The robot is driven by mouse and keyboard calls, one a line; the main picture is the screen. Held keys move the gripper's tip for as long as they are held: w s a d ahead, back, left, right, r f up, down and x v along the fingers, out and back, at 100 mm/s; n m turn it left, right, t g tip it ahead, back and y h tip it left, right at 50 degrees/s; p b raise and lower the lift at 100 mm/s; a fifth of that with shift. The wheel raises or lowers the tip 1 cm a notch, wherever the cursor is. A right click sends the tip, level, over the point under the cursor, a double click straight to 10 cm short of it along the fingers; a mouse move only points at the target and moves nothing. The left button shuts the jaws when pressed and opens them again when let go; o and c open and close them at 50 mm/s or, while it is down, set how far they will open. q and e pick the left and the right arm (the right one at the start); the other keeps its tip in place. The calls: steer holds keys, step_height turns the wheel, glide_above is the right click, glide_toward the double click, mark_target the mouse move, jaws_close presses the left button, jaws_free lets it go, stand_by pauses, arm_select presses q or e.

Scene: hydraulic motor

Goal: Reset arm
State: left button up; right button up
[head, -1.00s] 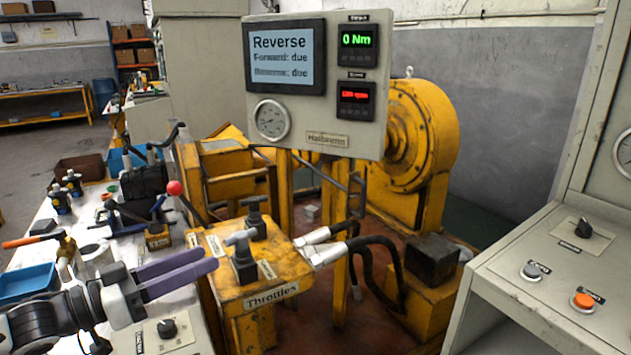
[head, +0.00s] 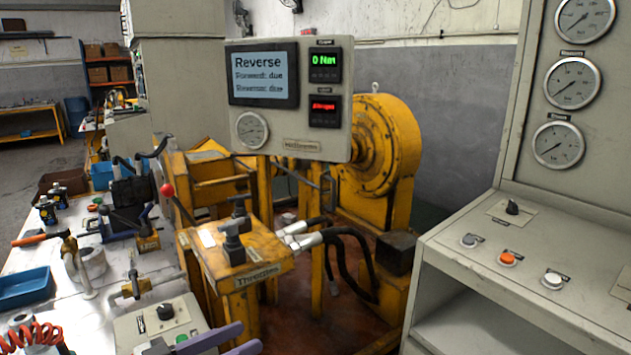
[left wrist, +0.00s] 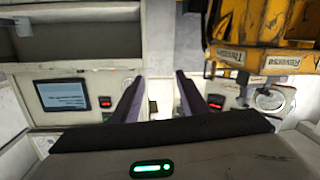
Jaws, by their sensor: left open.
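My left gripper (head: 249,336) shows at the bottom edge of the head view, its two purple fingers apart with nothing between them. In the left wrist view the fingers (left wrist: 158,78) are also spread and empty, above a pale panel with a small screen and red readouts. The gripper is below and in front of the yellow throttles block (head: 240,265) and touches none of its handles. The throttle handles (head: 234,240) stand on that block. The display panel (head: 263,88) reads Reverse, with both directions due, and 0 Nm. My right gripper is not in view.
A red-knobbed lever (head: 167,189) stands left of the throttles block. A grey control box with a black knob (head: 165,312) is close by the left gripper. The white bench (head: 30,225) holds tools and a blue tray (head: 25,286). A console with buttons (head: 508,258) stands at right.

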arm_select(q)
steer(key=s+d+f+n+y, duration=0.2)
steer(key=s+d+f, duration=0.65)
steer(key=f, duration=0.35)
steer(key=s+a+f+n+g+y, duration=0.1)
steer(key=s+a+f+n+y, duration=0.1)
steer(key=s+a+f+y, duration=0.2)
steer(key=s+a+f+n+g+y, duration=0.1)
steer(key=s+a+f+n+y, duration=0.1)
steer(key=s+a+f+y, duration=0.2)
steer(key=s+a+f, duration=0.3)
steer(key=s+f, duration=0.4)
steer(key=f, duration=0.2)
